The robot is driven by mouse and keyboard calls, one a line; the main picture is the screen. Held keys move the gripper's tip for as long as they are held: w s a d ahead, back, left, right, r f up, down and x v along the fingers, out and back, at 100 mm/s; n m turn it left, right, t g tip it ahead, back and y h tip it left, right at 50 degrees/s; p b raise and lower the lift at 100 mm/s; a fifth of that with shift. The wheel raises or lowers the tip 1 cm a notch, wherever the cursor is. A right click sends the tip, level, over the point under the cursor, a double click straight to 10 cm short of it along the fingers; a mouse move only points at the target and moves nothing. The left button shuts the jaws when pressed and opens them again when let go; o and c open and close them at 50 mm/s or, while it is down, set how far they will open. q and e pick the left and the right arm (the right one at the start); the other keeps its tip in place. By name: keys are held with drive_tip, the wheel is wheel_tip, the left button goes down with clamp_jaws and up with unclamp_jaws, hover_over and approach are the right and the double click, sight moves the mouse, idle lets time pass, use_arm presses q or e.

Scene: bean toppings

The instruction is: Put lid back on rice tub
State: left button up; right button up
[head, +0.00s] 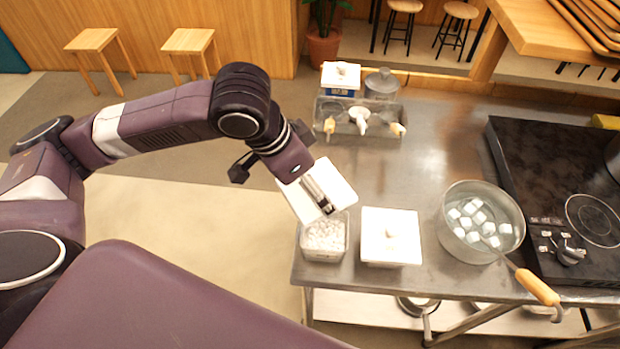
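The open tub (325,254) is clear and full of small white pieces. It stands near the front left corner of the steel table. A square white lid (342,180) is in the air just above and behind it, tilted and clear of the table. My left gripper (325,207) comes in from the left and appears shut on this lid; the fingers cover its grip point. The lid overlaps the tub's back edge in the picture. My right gripper is not in view.
A second tub with its white lid (375,225) on stands just right of the open tub. A pot (451,203) with white cubes and a wooden-handled ladle is further right, beside the black stove (530,150). A utensil tray (345,128) stands at the back. Mid-table is clear.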

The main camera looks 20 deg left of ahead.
sight(316, 206)
use_arm(q)
drive_tip(key=m, duration=0.1)
drive_tip(key=s+d+m+g+p, duration=0.1)
drive_tip(key=m, duration=0.1)
drive_tip(key=d+m+h+p, duration=0.1)
drive_tip(key=shift+s+d+m, duration=0.2)
drive_tip(key=shift+s+m, duration=0.2)
drive_tip(key=shift+s+d+m+g, duration=0.15)
drive_tip(key=shift+d+m+g, duration=0.15)
drive_tip(key=shift+m+g, duration=0.15)
drive_tip(key=shift+s+d+m+h+p, duration=0.2)
drive_tip(key=shift+s+m+h+p, duration=0.1)
drive_tip(key=shift+m, duration=0.25)
drive_tip(key=shift+s+f, duration=0.1)
drive_tip(key=shift+f, duration=0.15)
wheel_tip(316, 206, down, 4)
drive_tip(key=b, duration=0.5)
drive_tip(key=shift+b, duration=0.4)
drive_tip(key=shift+f, duration=1)
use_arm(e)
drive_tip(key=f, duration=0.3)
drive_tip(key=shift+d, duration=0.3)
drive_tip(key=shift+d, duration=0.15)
use_arm(q)
drive_tip(key=shift+p, duration=0.3)
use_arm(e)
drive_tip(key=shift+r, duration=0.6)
